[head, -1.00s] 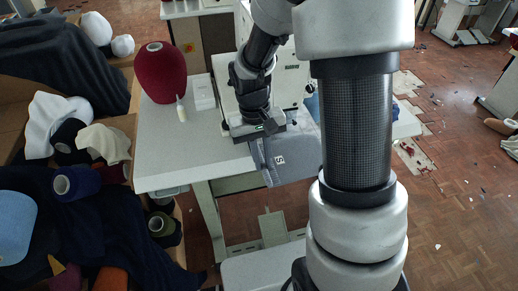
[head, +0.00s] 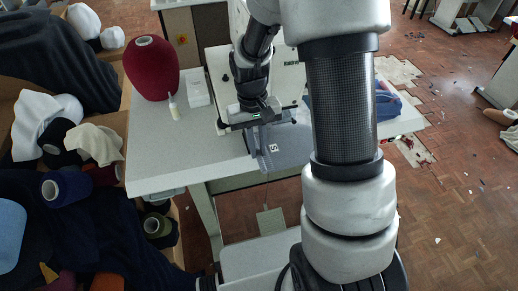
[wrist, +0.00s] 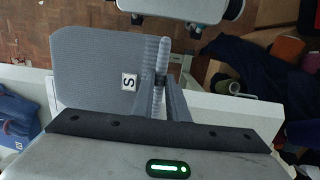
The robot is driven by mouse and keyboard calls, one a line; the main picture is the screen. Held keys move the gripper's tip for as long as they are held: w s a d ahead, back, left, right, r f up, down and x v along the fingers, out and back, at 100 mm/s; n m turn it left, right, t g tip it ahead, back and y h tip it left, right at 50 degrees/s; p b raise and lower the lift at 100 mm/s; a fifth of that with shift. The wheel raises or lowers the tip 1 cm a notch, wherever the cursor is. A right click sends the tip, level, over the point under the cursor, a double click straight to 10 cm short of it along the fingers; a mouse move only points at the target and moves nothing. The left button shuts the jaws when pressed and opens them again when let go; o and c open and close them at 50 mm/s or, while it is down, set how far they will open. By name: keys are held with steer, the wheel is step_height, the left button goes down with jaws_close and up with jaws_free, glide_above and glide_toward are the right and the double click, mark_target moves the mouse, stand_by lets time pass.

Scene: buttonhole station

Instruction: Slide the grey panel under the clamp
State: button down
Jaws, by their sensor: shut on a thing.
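The grey panel (head: 290,148) carries a white tag marked S and reaches over the front edge of the pale table (head: 160,160). In the wrist view the panel (wrist: 95,65) spreads to the left, and its ribbed edge runs between my fingers. My gripper (head: 262,128) is shut on that edge at the panel's left side; its fingers also show in the wrist view (wrist: 161,92). I cannot make out the clamp; my arm covers part of the white machine (head: 218,65) behind the gripper.
A dark red yarn cone (head: 152,68), a small bottle (head: 174,107) and a white box (head: 197,88) stand on the table's left. A blue object (head: 386,102) is at the right. Bins of yarn and cloth (head: 70,190) line the left side.

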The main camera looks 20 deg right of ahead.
steer(key=shift+w+f+b, duration=0.35)
steer(key=shift+w+f, duration=0.3)
steer(key=shift+w, duration=0.1)
steer(key=shift+w+p, duration=0.3)
steer(key=shift+w, duration=3.45)
steer(key=shift+s+f, duration=0.15)
steer(key=shift+f, duration=0.3)
steer(key=c, duration=1.7)
jaws_free()
steer(key=shift+o, duration=0.2)
steer(key=shift+d+f, duration=0.1)
